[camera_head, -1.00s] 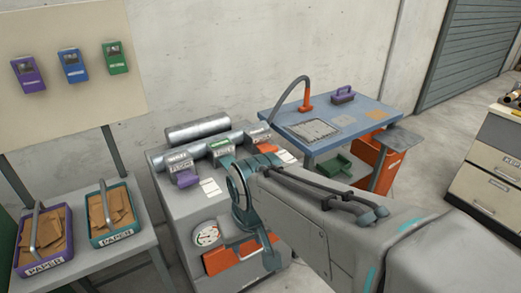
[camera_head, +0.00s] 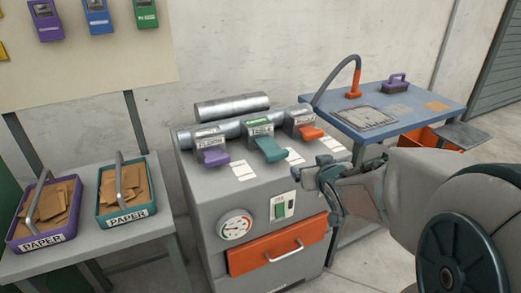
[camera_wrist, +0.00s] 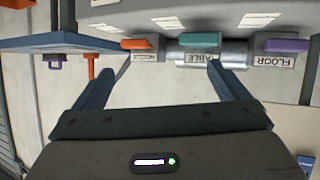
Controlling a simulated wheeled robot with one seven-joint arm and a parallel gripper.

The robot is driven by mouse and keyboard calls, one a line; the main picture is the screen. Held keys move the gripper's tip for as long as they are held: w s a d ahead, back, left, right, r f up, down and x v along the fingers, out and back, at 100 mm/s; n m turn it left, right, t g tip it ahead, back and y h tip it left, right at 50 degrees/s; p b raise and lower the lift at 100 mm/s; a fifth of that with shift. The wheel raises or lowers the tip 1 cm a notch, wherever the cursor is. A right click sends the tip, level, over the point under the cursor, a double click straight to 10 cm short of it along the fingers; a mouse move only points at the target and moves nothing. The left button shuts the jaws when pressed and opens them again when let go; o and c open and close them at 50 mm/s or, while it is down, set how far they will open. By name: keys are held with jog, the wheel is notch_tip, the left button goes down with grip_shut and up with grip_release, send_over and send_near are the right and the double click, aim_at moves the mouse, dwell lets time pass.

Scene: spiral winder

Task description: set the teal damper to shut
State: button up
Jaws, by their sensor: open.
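The teal damper (camera_head: 270,149) is the middle one of three handles on the grey machine's metal pipe. It sticks out toward the front, with a TABLE label behind it. In the wrist view, which looks upside down, the teal handle (camera_wrist: 199,40) shows near the top centre. My gripper (camera_head: 318,173) is to the right of the teal damper and apart from it, near the machine's right side. In the wrist view my gripper (camera_wrist: 160,70) has its two fingers spread wide with nothing between them. The teal handle appears ahead of the right-hand finger.
A purple handle (camera_head: 214,157) and an orange handle (camera_head: 310,132) flank the teal one closely. Below are a gauge (camera_head: 236,226), a green switch (camera_head: 279,208) and an orange drawer (camera_head: 277,255). A blue table (camera_head: 430,115) stands right; paper trays (camera_head: 127,213) stand left.

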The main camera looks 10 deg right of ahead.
aim_at(279, 158)
jog(key=w+a+f+n+t+y+b, duration=0.3)
jog(key=w+f+t+y+b, duration=0.1)
jog(key=f+y+b, duration=0.3)
jog(key=shift+h, duration=0.4)
jog(key=b+x, duration=0.3)
jog(key=x, duration=1)
jog(key=shift+w+d, duration=0.1)
jog(key=shift+w, duration=0.1)
